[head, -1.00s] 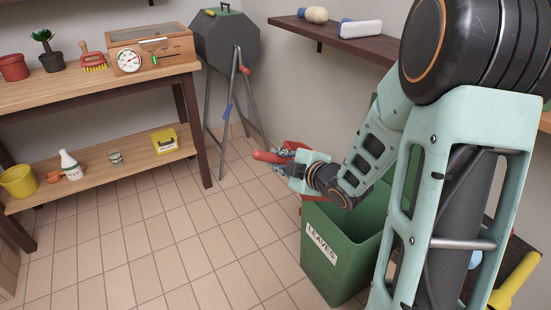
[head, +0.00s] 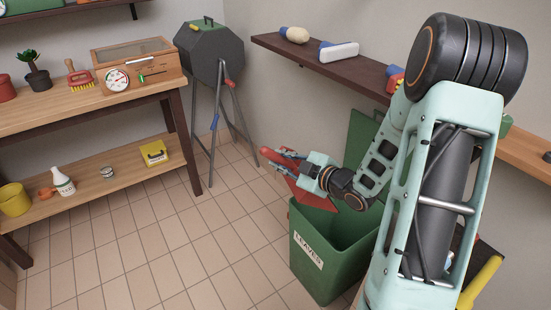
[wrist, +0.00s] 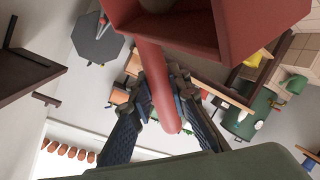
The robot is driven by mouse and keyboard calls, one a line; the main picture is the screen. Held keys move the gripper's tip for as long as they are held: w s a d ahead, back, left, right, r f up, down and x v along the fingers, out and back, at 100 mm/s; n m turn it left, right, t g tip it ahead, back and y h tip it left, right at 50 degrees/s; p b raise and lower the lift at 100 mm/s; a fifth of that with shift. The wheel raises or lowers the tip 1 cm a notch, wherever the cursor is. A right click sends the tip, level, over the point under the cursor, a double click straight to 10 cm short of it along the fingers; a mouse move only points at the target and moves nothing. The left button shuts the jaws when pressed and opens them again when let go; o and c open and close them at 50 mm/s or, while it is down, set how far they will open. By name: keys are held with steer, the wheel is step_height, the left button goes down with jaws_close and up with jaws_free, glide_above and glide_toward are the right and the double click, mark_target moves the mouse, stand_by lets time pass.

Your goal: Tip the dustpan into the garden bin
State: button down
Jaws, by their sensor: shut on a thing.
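The red dustpan (head: 312,196) is in my gripper (head: 289,160), above the back left rim of the green garden bin (head: 330,262). The pan slants down toward the bin in the head view. The bin is open, with a LEAVES label on its front, and no contents show in the part I see. In the wrist view my gripper (wrist: 158,98) is shut around the dustpan's red handle (wrist: 158,85). The pan (wrist: 285,18) fills the top of that view, and a greyish piece shows at its upper edge. Whether the pan touches the bin is unclear.
The bin's green lid (head: 362,138) stands up behind it by the wall. A dark wall shelf (head: 300,58) runs above. A wooden workbench (head: 60,120) and a dark grill on legs (head: 210,52) stand to the left. The tiled floor (head: 170,240) between is clear.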

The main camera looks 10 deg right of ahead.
steer(key=w+d+r+m+t+y+p, duration=0.1)
steer(key=d+r+m+p, duration=0.3)
steer(key=d, duration=0.7)
steer(key=shift+w+d+r+m+y+p, duration=0.15)
steer(key=shift+d+r+m+y+p, duration=0.2)
steer(key=shift+r+y+p, duration=0.55)
steer(key=shift+r, duration=0.2)
steer(key=shift+r+p, duration=0.1)
steer(key=shift+p, duration=0.2)
step_height(320, 180, up, 5)
steer(key=p, duration=0.3)
